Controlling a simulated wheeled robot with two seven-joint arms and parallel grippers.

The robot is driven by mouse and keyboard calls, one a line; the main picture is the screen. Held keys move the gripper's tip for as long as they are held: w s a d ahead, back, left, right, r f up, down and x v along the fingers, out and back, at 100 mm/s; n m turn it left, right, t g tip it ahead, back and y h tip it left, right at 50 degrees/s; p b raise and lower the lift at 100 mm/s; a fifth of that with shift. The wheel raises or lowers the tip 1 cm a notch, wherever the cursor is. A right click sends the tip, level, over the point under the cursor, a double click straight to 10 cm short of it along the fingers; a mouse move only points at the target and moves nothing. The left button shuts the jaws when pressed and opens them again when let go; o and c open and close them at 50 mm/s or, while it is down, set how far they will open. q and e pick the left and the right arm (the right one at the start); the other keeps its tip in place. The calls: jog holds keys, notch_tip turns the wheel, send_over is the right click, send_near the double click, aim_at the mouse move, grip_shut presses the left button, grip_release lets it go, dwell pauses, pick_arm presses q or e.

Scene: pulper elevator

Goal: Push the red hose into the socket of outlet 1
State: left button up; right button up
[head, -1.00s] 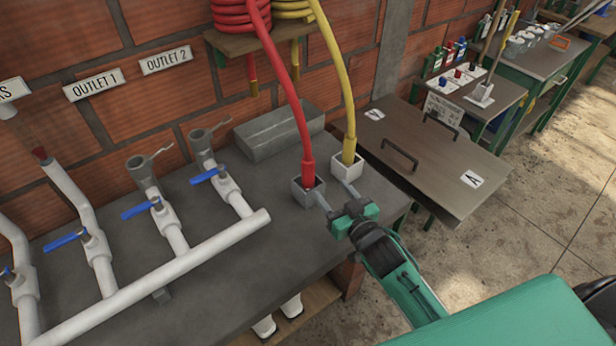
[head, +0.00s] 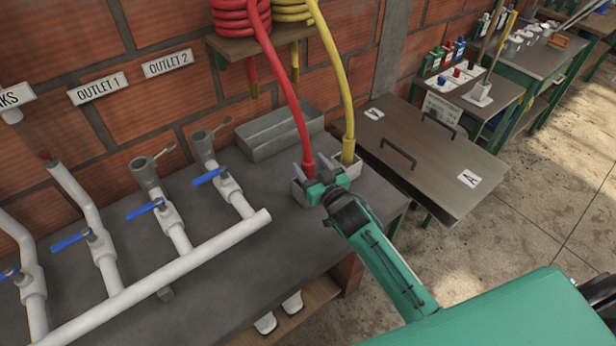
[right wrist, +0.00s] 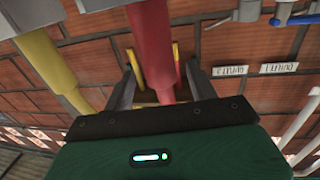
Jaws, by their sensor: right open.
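The red hose (head: 297,118) hangs from a coil on the wall shelf, and its lower end stands in a small light holder (head: 299,195) on the bench. My right gripper (head: 311,171) is open at that end. In the right wrist view the red hose (right wrist: 152,45) passes between the spread fingers of my right gripper (right wrist: 162,65). The OUTLET 1 sign (head: 98,88) is on the brick wall. Below the signs, two white pipes end in grey sockets with levers; the left one (head: 144,172) is nearer the OUTLET 1 sign. My left gripper is not in view.
The yellow hose (head: 340,80) stands in its own holder (head: 347,168) just right of the red one. A grey trough (head: 280,135) lies behind. Blue-handled valves and the white manifold (head: 160,282) fill the bench's left. The bench front is clear.

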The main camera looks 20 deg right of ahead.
aim_at(305, 158)
jog(key=w, duration=0.1)
jog(key=w+a, duration=0.1)
jog(key=w, duration=0.1)
jog(key=shift+w+p, duration=0.15)
jog(key=shift+p, duration=0.2)
jog(key=shift+d, duration=0.1)
grip_shut()
